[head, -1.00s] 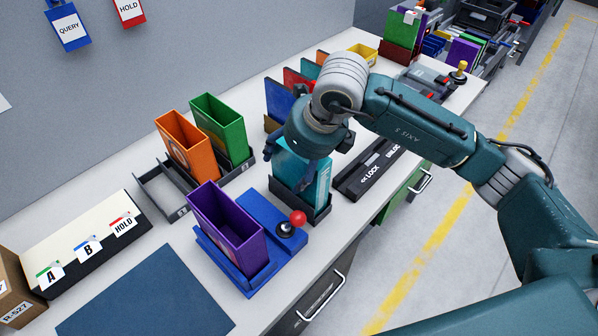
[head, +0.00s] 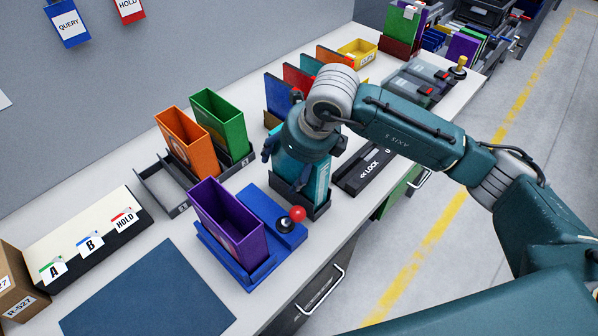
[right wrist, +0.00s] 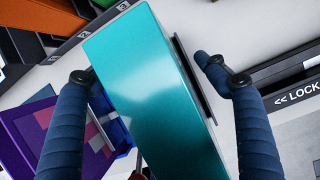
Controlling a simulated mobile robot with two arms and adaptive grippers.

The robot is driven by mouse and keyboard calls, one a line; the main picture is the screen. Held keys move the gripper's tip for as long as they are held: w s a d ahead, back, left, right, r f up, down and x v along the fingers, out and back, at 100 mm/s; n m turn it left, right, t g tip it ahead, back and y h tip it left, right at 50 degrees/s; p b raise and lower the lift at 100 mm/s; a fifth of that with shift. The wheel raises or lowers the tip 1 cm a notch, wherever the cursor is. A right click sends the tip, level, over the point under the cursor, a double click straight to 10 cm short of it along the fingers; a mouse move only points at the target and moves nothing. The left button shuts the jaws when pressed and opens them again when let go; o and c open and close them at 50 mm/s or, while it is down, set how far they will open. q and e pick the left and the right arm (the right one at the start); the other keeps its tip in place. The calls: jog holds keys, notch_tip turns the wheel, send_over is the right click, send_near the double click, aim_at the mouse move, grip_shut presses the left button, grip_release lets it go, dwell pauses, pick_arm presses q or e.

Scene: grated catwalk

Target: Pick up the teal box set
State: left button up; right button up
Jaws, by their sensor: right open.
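The teal box set (head: 318,182) stands upright in a small dark holder (head: 312,211) on the counter. In the right wrist view its smooth teal face (right wrist: 150,90) fills the middle. My right gripper (right wrist: 145,70) is open, with one blue-sleeved finger on each side of the box and a gap visible at the right finger. In the head view the right gripper (head: 300,152) is right above the box and hides its top. My left gripper is not in view.
A purple box (head: 227,225) stands in a blue tray with a red-knobbed lever (head: 297,214) in front of the teal box. A black lock slider (head: 365,170) is close on the right. Orange (head: 184,140) and green (head: 220,125) boxes stand in a numbered rack on the left.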

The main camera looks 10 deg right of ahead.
jog(key=shift+c, duration=0.5)
jog(key=c, duration=1.5)
